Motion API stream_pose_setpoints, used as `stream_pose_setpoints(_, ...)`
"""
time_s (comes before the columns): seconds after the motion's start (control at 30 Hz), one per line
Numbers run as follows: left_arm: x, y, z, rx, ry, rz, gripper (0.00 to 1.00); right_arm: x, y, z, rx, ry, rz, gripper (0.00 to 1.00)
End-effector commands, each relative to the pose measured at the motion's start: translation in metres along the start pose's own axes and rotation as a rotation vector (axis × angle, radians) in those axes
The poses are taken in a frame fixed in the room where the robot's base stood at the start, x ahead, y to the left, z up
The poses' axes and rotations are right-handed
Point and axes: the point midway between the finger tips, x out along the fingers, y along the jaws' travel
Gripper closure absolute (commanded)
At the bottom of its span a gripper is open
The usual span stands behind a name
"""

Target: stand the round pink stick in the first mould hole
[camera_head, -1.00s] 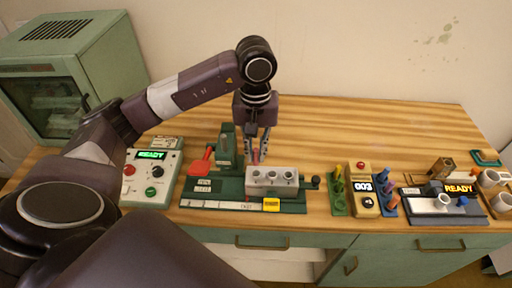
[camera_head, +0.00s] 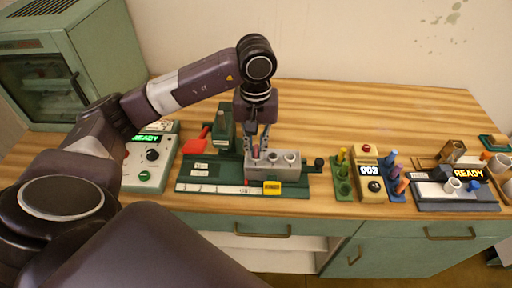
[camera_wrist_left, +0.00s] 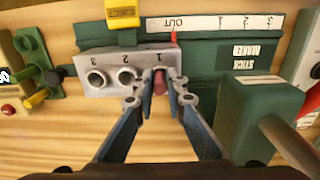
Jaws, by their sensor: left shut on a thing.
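The pink stick (camera_head: 256,150) is upright between the fingertips of my left gripper (camera_head: 259,143), which is shut on it. It also shows in the left wrist view (camera_wrist_left: 160,82), between the fingers (camera_wrist_left: 163,90). The grey mould block (camera_head: 272,171) has a row of round holes; it is labelled 1, 2, 3 in the wrist view (camera_wrist_left: 95,60). The stick is at the hole marked 1, the leftmost in the head view. Its lower end is hidden, so I cannot tell how deep it sits. My right gripper is not in view.
The mould stands on a green base (camera_head: 210,175) with a green post (camera_head: 224,125) and red lever (camera_head: 195,145) to the left. A yellow tag (camera_head: 272,188) is in front. Coloured sticks stand in green (camera_head: 342,188) and blue racks to the right. The table behind is clear.

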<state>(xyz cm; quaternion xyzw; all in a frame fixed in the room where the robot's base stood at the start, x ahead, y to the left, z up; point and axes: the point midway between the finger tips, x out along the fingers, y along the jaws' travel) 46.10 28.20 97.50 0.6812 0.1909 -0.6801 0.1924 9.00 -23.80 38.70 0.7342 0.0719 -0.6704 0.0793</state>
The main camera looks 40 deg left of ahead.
Motion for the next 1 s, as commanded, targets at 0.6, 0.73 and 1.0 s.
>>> stream_pose_setpoints(0.6, 0.0, 0.0, 0.0, 0.0, -0.001, 0.0, 0.68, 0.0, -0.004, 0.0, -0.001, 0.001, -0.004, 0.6)
stream_pose_setpoints(0.73, -0.004, 0.0, 0.0, 0.0, 0.001, 0.0, 0.68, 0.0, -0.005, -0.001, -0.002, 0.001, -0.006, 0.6)
stream_pose_setpoints(1.0, -0.053, 0.001, -0.002, 0.0, 0.005, 0.005, 0.68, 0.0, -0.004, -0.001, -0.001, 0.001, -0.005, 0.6)
